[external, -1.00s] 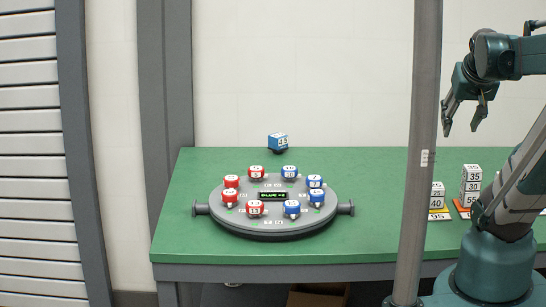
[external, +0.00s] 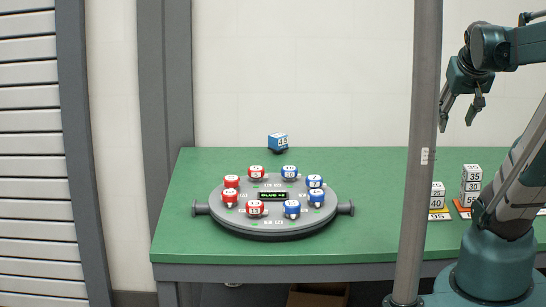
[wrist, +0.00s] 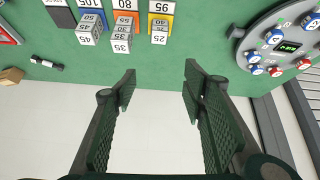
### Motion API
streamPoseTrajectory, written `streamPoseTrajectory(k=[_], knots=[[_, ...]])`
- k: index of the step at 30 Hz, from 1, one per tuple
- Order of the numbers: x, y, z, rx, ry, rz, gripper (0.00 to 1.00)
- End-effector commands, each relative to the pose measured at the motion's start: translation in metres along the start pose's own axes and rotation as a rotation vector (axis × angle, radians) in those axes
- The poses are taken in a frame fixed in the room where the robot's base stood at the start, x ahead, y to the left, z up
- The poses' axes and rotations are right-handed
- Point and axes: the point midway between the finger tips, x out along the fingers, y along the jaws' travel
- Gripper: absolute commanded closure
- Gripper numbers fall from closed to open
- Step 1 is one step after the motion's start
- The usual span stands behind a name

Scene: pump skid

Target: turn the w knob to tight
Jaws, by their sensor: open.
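A round grey panel (external: 275,224) lies on the green table and carries a ring of red and blue knobs. Red knobs, such as the front one (external: 255,208), are on its left half; blue knobs, such as the front one (external: 292,209), are on its right half. Their letters are too small to read, so I cannot tell which is the w knob. A small display (external: 273,195) with green text sits in the middle. My gripper (external: 457,112) is open and empty, high above the table's right side, far from the panel. In the wrist view its fingers (wrist: 160,85) are apart.
A grey vertical pole (external: 425,120) stands between my gripper and the panel in the external view. Stacked number blocks (external: 471,185) stand on coloured cards at the right. A blue numbered block (external: 278,142) is behind the panel. A dark small rod (wrist: 46,63) lies on the table.

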Motion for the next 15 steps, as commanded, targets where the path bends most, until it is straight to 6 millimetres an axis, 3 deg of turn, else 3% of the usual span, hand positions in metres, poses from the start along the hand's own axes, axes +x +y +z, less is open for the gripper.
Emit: streamPoseTrajectory(k=[15], knots=[[0.015,-0.043,-0.067,-0.272,-0.092,-0.063,0.57]])
